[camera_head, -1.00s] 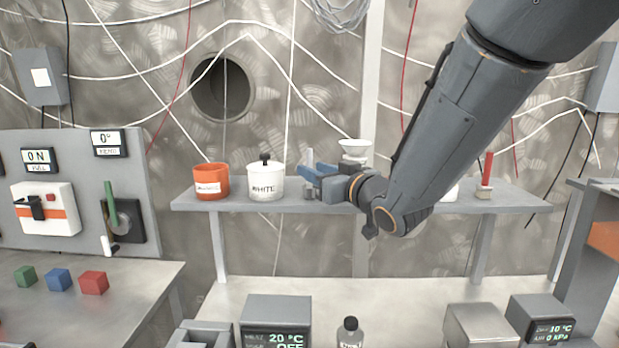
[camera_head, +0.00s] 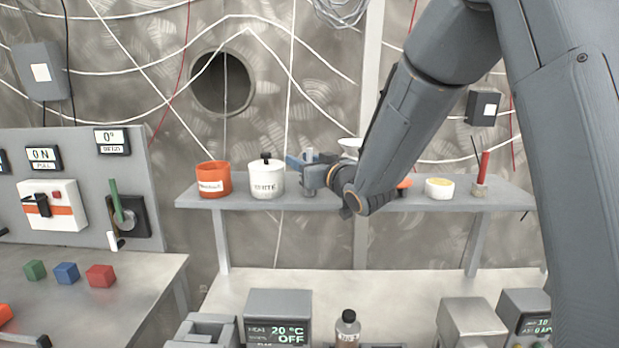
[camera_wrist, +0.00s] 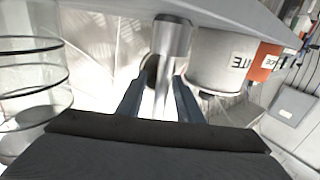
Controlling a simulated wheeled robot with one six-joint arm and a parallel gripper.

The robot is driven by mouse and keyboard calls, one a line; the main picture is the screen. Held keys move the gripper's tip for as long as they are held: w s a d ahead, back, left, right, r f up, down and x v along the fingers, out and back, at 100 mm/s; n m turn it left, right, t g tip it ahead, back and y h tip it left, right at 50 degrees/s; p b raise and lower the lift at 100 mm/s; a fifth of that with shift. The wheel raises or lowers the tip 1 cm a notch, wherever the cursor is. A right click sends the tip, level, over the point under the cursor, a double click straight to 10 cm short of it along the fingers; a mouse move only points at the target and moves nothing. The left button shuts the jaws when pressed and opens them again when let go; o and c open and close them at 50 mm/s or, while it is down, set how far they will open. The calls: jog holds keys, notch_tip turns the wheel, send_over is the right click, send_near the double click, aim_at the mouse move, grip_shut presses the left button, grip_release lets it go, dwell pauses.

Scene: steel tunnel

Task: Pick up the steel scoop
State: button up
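The steel scoop (camera_wrist: 172,40) shows in the wrist view as a shiny cylinder with a narrower shaft running down between my fingers. In the head view the scoop (camera_head: 309,157) stands upright on the shelf, partly hidden by my gripper. My gripper (camera_head: 302,166) reaches in from the right at shelf height. In the wrist view my gripper (camera_wrist: 160,82) is open, with one blue-grey finger on each side of the shaft. A gap shows on the left side; contact on the right cannot be told.
The white lidded pot (camera_head: 266,180) stands close beside the scoop, with an orange pot (camera_head: 213,179) further left. Clear glassware (camera_wrist: 35,75) is on the other side in the wrist view.

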jog(key=shift+c, duration=0.2)
grip_shut()
jog(key=shift+r, duration=0.1)
jog(key=shift+r+b, duration=0.6)
jog(key=shift+r, duration=0.15)
jog(key=b+v, duration=0.4)
jog(key=v, duration=1.4)
jog(key=shift+b, duration=0.35)
